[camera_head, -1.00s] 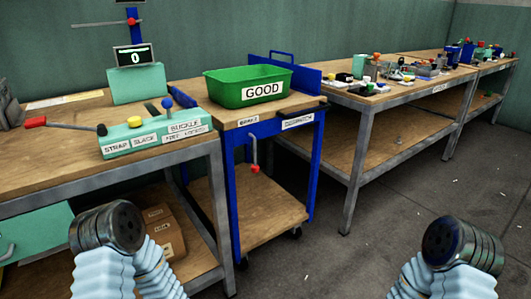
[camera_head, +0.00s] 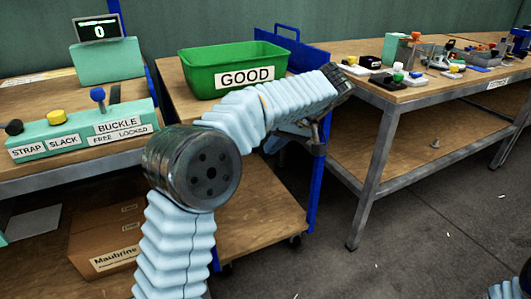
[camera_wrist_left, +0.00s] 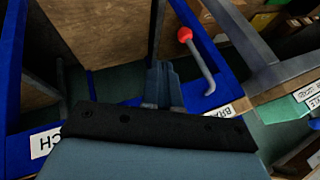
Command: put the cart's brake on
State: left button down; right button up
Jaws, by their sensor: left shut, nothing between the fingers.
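The blue cart (camera_head: 318,200) stands between two benches. In the head view my left arm covers its front rail and brake lever. In the left wrist view the brake lever (camera_wrist_left: 203,68) is a bent grey rod with a red knob (camera_wrist_left: 185,34), beside the partly covered brake label (camera_wrist_left: 222,112). My left gripper (camera_head: 317,147) is in front of the cart's right front side. In the left wrist view its fingers (camera_wrist_left: 162,80) are shut and empty, a little left of the lever and apparently not touching it. My right gripper is out of view.
A green GOOD bin (camera_head: 215,75) sits on the cart top. The left bench holds a teal strap and buckle panel (camera_head: 82,132). A long bench (camera_head: 420,100) with several small parts stands right. The floor (camera_head: 420,220) in front is clear.

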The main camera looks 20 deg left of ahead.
pick_arm(q)
notch_tip(320, 180, up, 2)
jog(key=shift+d+r+n, duration=0.1)
jog(key=shift+r+n, duration=0.05)
jog(key=shift+n, duration=0.25)
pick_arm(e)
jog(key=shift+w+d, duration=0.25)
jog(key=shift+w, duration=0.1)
pick_arm(q)
jog(key=s+a+f+b, duration=0.2)
jog(key=a+f, duration=0.6)
jog(key=a, duration=0.1)
jog(key=shift+s, duration=0.2)
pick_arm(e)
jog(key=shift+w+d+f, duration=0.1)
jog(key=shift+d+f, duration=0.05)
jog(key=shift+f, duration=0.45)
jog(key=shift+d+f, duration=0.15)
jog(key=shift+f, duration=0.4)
pick_arm(q)
jog(key=shift+a, duration=0.15)
